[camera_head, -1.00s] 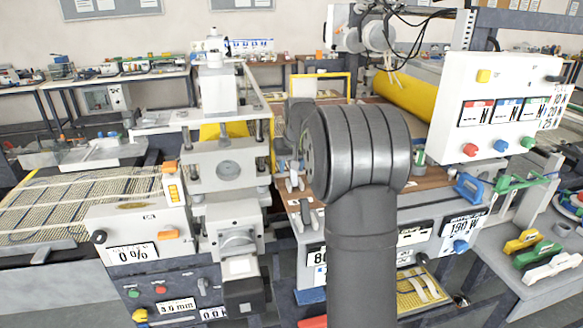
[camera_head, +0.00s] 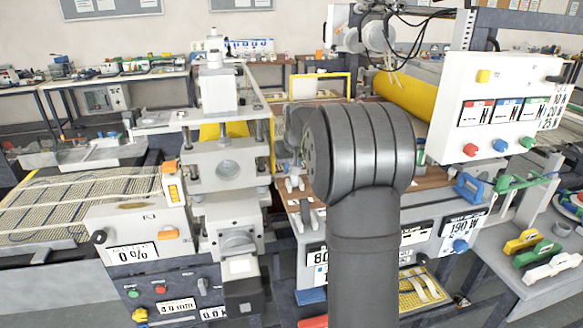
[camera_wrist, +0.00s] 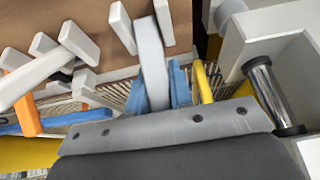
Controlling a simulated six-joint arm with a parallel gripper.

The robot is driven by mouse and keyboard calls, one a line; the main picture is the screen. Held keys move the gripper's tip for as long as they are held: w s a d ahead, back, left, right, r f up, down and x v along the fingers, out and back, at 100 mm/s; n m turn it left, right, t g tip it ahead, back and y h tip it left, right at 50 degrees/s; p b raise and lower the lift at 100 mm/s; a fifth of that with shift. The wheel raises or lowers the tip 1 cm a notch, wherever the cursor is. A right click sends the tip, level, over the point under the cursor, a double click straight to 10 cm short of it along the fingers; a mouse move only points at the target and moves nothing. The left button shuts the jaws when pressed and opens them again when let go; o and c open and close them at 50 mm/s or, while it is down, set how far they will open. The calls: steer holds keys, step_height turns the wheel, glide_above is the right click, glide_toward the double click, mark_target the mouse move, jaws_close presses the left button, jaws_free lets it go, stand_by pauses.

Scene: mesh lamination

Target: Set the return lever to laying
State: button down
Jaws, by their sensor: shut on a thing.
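In the wrist view, my gripper (camera_wrist: 158,92) has blue fingers close on both sides of a pale grey bar (camera_wrist: 151,50) and is shut on it. The bar stands up from between the fingers toward a brown board. I cannot tell from its look whether it is the return lever, and no laying mark is readable.
White levers (camera_wrist: 122,27) and a pale bar with an orange piece (camera_wrist: 27,115) crowd the left of the wrist view. A metal roller (camera_wrist: 272,92) is at right. In the head view, the grey press (camera_head: 226,165) stands left and the white control panel (camera_head: 500,110) right.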

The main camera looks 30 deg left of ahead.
steer(key=shift+s+d+r+t+y, duration=0.25)
steer(key=shift+s+d+t+y, duration=0.05)
steer(key=shift+t+y, duration=0.4)
steer(key=shift+s+d+r+t+y, duration=0.25)
steer(key=shift+t+y, duration=0.45)
steer(key=c, duration=1.3)
jaws_free()
steer(key=shift+r, duration=0.1)
steer(key=v, duration=1.7)
steer(key=shift+s+d, duration=0.15)
